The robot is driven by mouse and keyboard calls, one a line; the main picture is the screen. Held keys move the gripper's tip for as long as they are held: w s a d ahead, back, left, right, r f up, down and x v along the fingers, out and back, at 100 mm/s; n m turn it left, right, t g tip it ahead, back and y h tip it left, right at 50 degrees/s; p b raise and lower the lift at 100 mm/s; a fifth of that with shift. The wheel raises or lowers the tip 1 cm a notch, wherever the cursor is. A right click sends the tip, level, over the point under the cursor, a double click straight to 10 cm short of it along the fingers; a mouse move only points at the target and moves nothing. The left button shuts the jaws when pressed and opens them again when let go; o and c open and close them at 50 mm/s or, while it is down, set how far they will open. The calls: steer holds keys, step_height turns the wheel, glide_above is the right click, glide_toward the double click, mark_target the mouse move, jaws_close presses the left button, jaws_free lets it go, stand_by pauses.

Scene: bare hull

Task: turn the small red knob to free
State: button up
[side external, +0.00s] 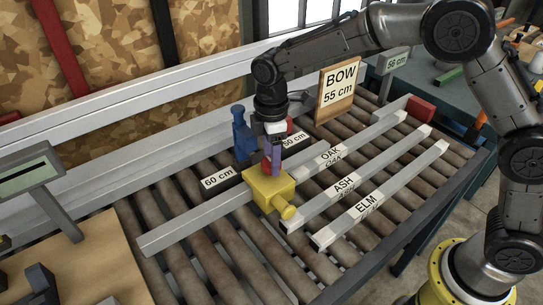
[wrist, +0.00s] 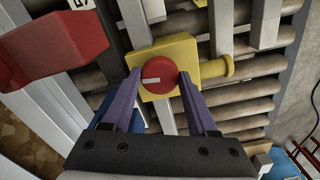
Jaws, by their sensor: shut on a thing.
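The small red knob (wrist: 159,79) is round with a white pointer mark and sits on top of a yellow block (wrist: 183,49). In the wrist view the mark points left. My gripper (wrist: 158,84) has its purple fingers on either side of the knob and is shut on it. In the side external view, the knob (side external: 266,166) is partly hidden by my gripper (side external: 274,166), which comes down from above. The yellow block (side external: 268,188) sits on a long grey rail and has a round yellow handle (side external: 289,212) on its front side.
Rails labelled OAK (side external: 330,158), ASH (side external: 345,190) and ELM (side external: 367,208) lie across the rollers. A blue post (side external: 241,135) stands behind my gripper, and a 60 cm block (side external: 217,182) lies to the left. A BOW 55 cm sign (side external: 340,90) stands at the back.

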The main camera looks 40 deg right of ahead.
steer(key=shift+r+n, duration=0.1)
steer(key=shift+n, duration=0.9)
steer(key=o, duration=1.4)
step_height(320, 180, up, 14)
steer(key=shift+f, duration=0.1)
